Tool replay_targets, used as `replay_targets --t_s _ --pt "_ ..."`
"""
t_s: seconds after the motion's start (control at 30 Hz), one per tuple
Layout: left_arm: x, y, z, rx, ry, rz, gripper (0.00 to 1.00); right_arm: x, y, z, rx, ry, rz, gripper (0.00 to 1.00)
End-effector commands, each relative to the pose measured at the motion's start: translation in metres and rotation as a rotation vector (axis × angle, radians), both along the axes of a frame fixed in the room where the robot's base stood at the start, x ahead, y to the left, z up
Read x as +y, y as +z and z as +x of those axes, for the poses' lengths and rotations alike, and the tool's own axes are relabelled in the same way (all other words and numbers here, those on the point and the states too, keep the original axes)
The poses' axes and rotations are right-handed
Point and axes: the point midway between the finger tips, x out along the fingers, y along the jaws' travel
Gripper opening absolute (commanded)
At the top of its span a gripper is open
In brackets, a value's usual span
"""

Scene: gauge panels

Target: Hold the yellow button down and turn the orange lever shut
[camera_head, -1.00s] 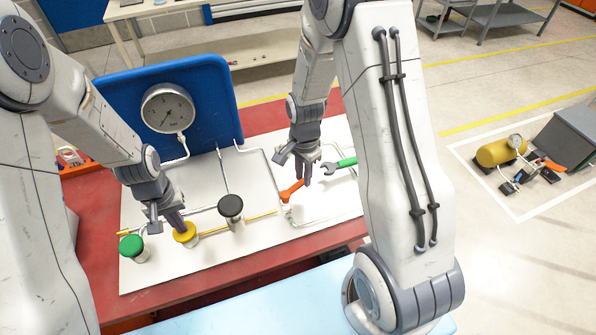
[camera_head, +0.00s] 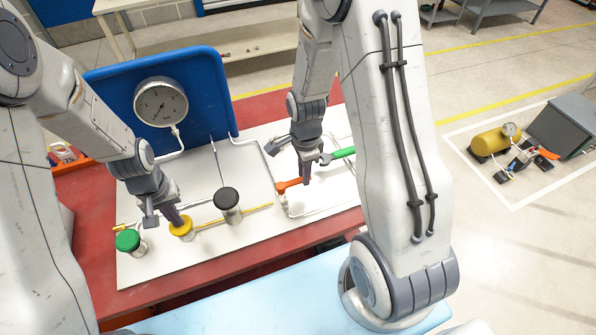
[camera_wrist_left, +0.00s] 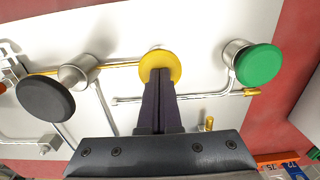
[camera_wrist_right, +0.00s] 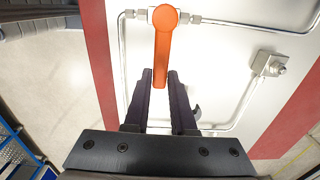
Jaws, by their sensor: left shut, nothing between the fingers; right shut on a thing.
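The yellow button (camera_head: 181,229) is on the white panel between the green and black buttons. My left gripper (camera_head: 184,220) is shut and empty, its fingertips against the button's top in the left wrist view (camera_wrist_left: 158,72). How far the button is pressed is hard to tell. The orange lever (camera_head: 287,185) lies on the panel's right part, and its pivot shows in the right wrist view (camera_wrist_right: 165,18). My right gripper (camera_wrist_right: 160,82) is shut on the lever's free end, one finger on each side. In the head view (camera_head: 308,182) its fingers hide that end.
A green button (camera_head: 128,240) and a black button (camera_head: 226,197) flank the yellow one. A dial gauge (camera_head: 160,102) is on the blue board behind. A green-handled wrench (camera_head: 344,153) lies close to my right gripper. Thin pipes run across the panel.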

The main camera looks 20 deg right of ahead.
Motion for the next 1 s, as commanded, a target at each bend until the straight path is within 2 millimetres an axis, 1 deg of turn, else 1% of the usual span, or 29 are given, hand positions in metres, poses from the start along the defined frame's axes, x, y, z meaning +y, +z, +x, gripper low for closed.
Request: replay_targets --t_s 0.2,0.23,0.27,0.3,0.57,0.67,0.77,0.87,1.0 --pt "0.0 0.0 0.0 -0.001 0.0 0.0 0.0 0.0 0.0 -0.001 0.004 -0.006 0.001 0.0" --pt "0.0 0.0 0.0 -0.001 0.0 0.0 0.0 0.0 0.0 -0.002 0.004 -0.006 0.001 0.35" --pt "0.0 0.0 0.0 -0.001 0.0 0.0 0.0 0.0 0.0 -0.002 0.004 -0.006 0.001 0.47" --pt "0.0 0.0 0.0 -0.001 0.0 0.0 0.0 0.0 0.0 -0.001 0.004 -0.005 0.001 0.54" --pt "0.0 0.0 0.0 -0.001 0.0 0.0 0.0 0.0 0.0 -0.001 0.003 -0.002 0.001 0.54" --pt "0.0 0.0 0.0 -0.001 0.0 0.0 0.0 0.0 0.004 0.0 0.0 -0.002 0.0 0.54" --pt "0.0 0.0 0.0 -0.001 0.0 0.0 0.0 0.0 0.015 0.001 -0.002 -0.001 0.0 0.54" --pt "0.0 0.0 0.0 -0.001 0.0 0.0 0.0 0.0 0.034 0.001 -0.006 -0.002 0.0 0.54" --pt "0.0 0.0 0.0 -0.001 0.0 0.0 0.0 0.0 0.066 0.001 -0.006 -0.002 0.0 0.54"
